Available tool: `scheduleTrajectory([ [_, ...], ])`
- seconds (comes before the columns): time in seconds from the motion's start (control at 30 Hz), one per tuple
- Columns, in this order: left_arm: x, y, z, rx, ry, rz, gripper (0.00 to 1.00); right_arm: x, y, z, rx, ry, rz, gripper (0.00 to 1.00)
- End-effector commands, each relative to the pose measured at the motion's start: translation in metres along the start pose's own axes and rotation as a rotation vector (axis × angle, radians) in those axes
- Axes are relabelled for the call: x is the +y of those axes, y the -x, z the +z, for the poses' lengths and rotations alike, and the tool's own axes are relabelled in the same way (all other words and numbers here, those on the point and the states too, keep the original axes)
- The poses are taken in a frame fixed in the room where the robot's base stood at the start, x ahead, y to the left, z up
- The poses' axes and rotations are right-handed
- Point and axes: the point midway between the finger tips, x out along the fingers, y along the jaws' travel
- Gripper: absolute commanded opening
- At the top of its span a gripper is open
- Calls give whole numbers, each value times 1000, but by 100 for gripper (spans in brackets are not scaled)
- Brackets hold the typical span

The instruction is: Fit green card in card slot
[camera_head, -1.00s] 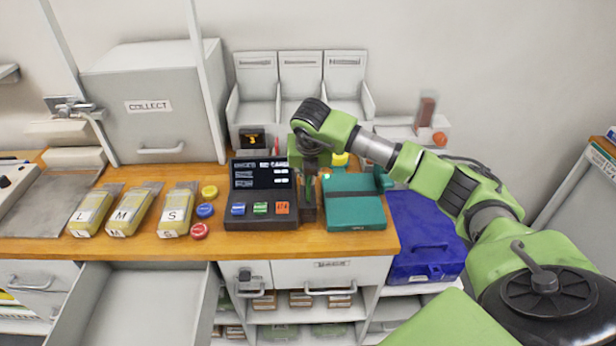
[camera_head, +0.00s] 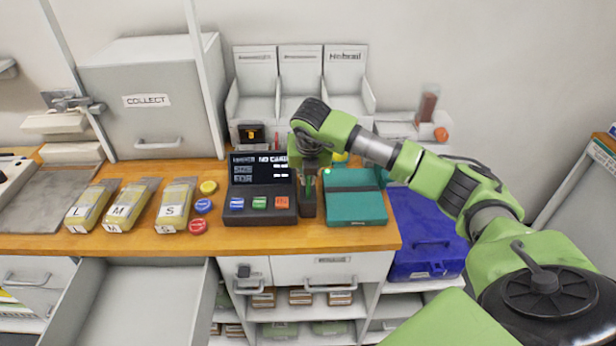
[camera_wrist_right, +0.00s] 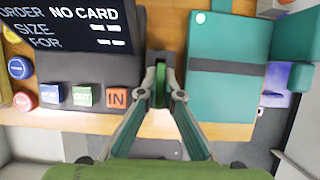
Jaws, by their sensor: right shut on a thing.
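My right gripper (camera_head: 309,178) points down at the counter, between the black terminal (camera_head: 262,188) and the teal case. It is shut on the green card (camera_wrist_right: 160,94), a thin upright green piece seen between the fingertips in the right wrist view. The card slot (camera_head: 307,210) is a narrow dark block at the terminal's right side, directly under the gripper. I cannot tell whether the card's lower edge is inside the slot or just above it. The terminal's screen (camera_wrist_right: 68,24) reads "NO CARD". My left gripper is not in view.
The teal case (camera_head: 356,205) lies close to the right of the slot. Blue, green and orange buttons (camera_head: 282,203) sit on the terminal's front. Yellow packs marked L, M and S (camera_head: 176,206) and coloured discs (camera_head: 203,206) lie left. An open drawer (camera_head: 140,300) juts out below.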

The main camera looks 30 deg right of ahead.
Motion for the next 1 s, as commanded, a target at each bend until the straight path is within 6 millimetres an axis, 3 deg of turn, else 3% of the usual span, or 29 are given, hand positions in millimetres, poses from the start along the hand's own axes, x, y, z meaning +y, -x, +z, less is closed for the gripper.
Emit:
scheduleTrajectory([
  [0.87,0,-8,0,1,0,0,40,0,-8,-3,0,0,0,0],
  [0.97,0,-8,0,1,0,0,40,0,-8,-3,0,0,0,24],
  [1.0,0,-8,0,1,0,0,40,0,-8,-3,0,0,0,26],
])
